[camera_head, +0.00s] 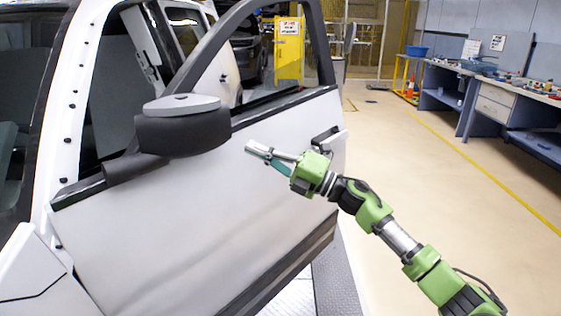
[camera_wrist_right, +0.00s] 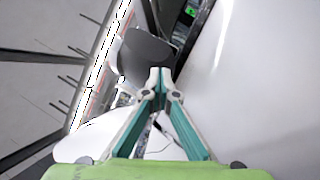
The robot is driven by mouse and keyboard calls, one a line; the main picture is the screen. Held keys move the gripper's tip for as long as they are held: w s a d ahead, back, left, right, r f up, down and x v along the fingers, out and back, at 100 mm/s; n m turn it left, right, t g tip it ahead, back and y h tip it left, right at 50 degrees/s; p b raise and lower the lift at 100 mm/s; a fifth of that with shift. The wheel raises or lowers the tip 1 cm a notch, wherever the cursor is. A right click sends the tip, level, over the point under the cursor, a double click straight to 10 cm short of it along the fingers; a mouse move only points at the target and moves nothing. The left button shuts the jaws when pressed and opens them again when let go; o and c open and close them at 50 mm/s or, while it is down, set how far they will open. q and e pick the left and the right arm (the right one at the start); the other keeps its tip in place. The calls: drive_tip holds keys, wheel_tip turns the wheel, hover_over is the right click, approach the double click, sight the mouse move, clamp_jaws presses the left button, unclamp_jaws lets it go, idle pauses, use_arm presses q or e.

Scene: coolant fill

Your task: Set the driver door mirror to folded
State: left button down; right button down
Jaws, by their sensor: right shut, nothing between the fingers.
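The driver door mirror (camera_head: 185,132) has a dark housing with a pale grey cap on top. Its dark arm joins the white door (camera_head: 150,230) at the lower front corner of the window opening. The housing stands out from the door. My right gripper (camera_head: 250,148) is shut and empty, with its tips just right of the mirror housing and a visible gap between them in the head view. In the right wrist view, the closed fingertips (camera_wrist_right: 160,76) point toward a dark rounded shape that looks like the mirror (camera_wrist_right: 148,50). My left gripper is not in view.
The door handle (camera_head: 326,138) is just behind my right gripper. A workbench (camera_head: 495,105) with tools and a blue basin stands at the back right. A yellow cabinet (camera_head: 289,50) stands beyond the door. The floor right of the door is clear.

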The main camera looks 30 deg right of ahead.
drive_tip(key=v, duration=0.7)
drive_tip(key=shift+s+d+f, duration=0.15)
drive_tip(key=shift+s+d, duration=0.05)
drive_tip(key=shift+s, duration=0.05)
